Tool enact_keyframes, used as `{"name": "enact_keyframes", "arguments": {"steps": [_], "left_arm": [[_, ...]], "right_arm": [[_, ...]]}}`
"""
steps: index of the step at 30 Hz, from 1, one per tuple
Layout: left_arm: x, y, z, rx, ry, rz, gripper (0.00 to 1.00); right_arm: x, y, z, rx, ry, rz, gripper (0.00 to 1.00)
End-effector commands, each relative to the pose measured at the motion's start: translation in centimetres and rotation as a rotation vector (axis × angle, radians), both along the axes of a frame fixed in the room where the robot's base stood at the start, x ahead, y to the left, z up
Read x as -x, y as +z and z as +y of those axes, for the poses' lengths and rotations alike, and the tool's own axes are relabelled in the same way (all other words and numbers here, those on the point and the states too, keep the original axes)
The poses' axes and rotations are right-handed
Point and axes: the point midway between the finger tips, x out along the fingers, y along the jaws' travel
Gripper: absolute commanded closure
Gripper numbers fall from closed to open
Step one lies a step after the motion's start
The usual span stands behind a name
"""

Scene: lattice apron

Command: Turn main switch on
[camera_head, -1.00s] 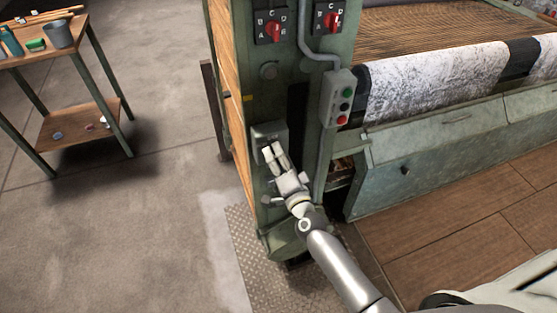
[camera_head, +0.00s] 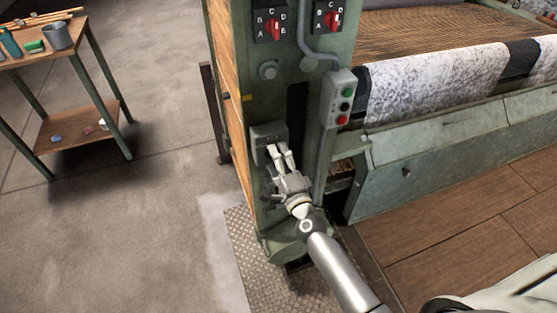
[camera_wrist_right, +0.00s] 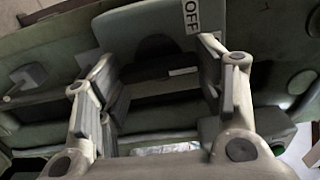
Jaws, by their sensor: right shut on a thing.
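The main switch is a grey-green box (camera_head: 262,135) low on the green machine column. Its OFF label (camera_wrist_right: 191,17) shows at the top of the right wrist view. My right gripper (camera_head: 282,156) is at the front of this box, its two pale fingers pointing up at it. In the right wrist view, my right gripper (camera_wrist_right: 163,92) has its pads on either side of the dark switch handle (camera_wrist_right: 160,88) and is shut on it. The gripper partly hides the handle in the head view. My left gripper is not in view.
Two red rotary knobs (camera_head: 272,24) (camera_head: 332,19) sit higher on the column. A wooden side table (camera_head: 20,52) stands left, with open floor between.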

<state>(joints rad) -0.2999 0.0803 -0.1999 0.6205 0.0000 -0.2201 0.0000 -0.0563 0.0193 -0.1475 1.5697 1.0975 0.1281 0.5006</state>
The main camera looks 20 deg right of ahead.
Motion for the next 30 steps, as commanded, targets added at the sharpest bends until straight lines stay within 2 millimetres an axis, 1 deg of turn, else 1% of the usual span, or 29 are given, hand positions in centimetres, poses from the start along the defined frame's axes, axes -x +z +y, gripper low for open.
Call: {"name": "enact_keyframes", "arguments": {"steps": [7, 8, 12, 23, 26, 30], "left_arm": [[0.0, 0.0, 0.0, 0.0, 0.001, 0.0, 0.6], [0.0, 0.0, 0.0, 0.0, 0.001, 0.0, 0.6], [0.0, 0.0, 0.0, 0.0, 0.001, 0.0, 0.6], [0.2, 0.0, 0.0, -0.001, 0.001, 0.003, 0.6], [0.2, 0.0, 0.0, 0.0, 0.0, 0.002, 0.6], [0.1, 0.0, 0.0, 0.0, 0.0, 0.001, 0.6]], "right_arm": [[0.0, -0.1, 0.0, -0.007, -0.001, 0.002, 0.61], [0.0, -0.1, 0.0, -0.007, -0.001, 0.002, 0.34], [0.0, -0.1, 0.0, -0.005, -0.001, 0.001, 0.16], [0.1, 0.0, 0.0, -0.002, 0.0, 0.001, 0.16], [0.7, -0.1, 0.0, -0.002, 0.0, 0.002, 0.16], [2.7, -0.1, -0.1, -0.003, 0.0, 0.003, 0.16]]}}
